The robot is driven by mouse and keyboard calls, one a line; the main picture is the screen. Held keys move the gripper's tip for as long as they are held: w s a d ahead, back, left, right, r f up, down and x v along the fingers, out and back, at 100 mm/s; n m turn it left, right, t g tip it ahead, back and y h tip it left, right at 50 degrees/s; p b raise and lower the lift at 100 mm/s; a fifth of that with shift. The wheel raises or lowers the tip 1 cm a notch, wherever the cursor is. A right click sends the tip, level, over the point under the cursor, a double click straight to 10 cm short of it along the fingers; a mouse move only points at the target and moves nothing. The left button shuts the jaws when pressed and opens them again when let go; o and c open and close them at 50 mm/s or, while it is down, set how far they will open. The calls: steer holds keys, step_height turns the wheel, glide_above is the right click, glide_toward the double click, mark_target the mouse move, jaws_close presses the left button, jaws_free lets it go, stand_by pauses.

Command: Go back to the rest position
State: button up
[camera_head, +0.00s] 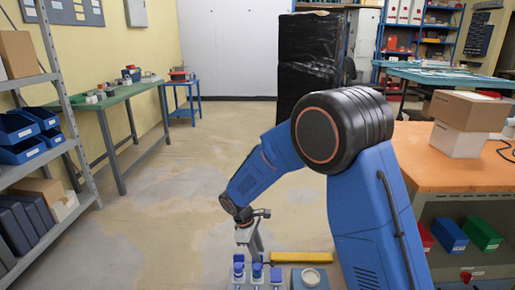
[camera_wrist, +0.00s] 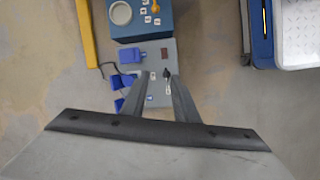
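My gripper (camera_wrist: 157,77) shows in the wrist view with its two dark fingers apart, over a grey plate (camera_wrist: 160,57). A small dark-tipped item (camera_wrist: 166,75) shows between the fingers; I see no contact with it. Several blue sockets or plugs, one of them a blue block (camera_wrist: 130,55), are on or beside the plate, partly hidden by the left finger. In the head view my gripper (camera_head: 250,243) hangs down just behind the blue-capped pieces (camera_head: 257,270); its fingertips are hard to make out there.
A blue box (camera_wrist: 140,27) with a round pale disc (camera_wrist: 120,13) adjoins the plate. An orange-topped bench (camera_head: 455,170) stands right, a green table (camera_head: 125,95) and shelf rack (camera_head: 65,120) left.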

steer(key=s+d+r+m+t+y, duration=0.1)
steer(key=s+d+r+m, duration=0.35)
steer(key=d+r, duration=0.5)
steer(key=s+d+r+m+y, duration=0.1)
steer(key=s+d+r+m, duration=0.2)
steer(key=s+d+r, duration=0.5)
steer(key=s+d+r+m+t, duration=0.1)
steer(key=s+d+r+m, duration=0.2)
steer(key=s, duration=0.6)
steer(key=s+d+r+m+t+y, duration=0.1)
steer(key=s+d+r+m, duration=0.3)
steer(key=s+d, duration=0.4)
steer(key=shift+s+d+r+t, duration=0.25)
steer(key=shift+s+r+t, duration=0.05)
steer(key=shift+s+t, duration=0.45)
